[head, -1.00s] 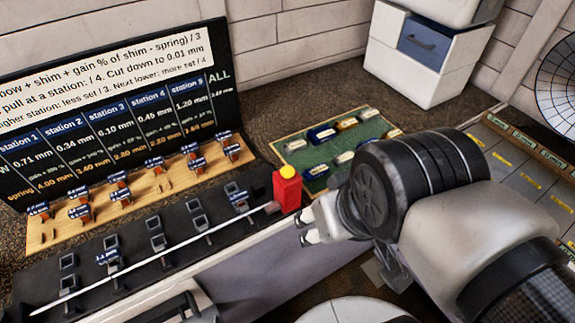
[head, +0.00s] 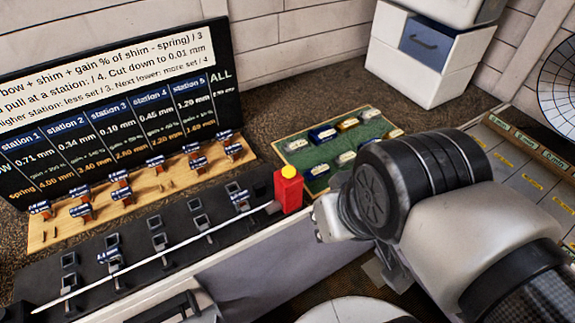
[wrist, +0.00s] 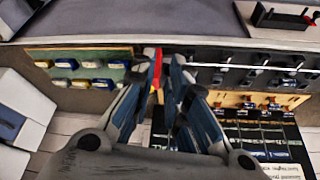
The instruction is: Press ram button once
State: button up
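The ram button is a yellow cap (head: 290,171) on an upright red block (head: 289,192). It stands at the right end of the black station bench, by a long thin pale rod (head: 150,258). My gripper (head: 318,224) is just right of the red block and lower in the head view, apart from it. In the wrist view my gripper's fingers (wrist: 160,62) point toward the red block (wrist: 158,62), which shows in the narrow gap between their tips. The fingers look partly open and hold nothing. Part of the block and cap is hidden by them in the wrist view.
A green board (head: 335,147) with labelled pieces lies behind the button. A wooden rack (head: 140,190) and a dark text board (head: 110,130) stand at the left. A white cabinet (head: 420,65) is at the back, a grey tray (head: 510,165) at the right.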

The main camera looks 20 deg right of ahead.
grip_shut()
dwell(0.8)
dwell(0.4)
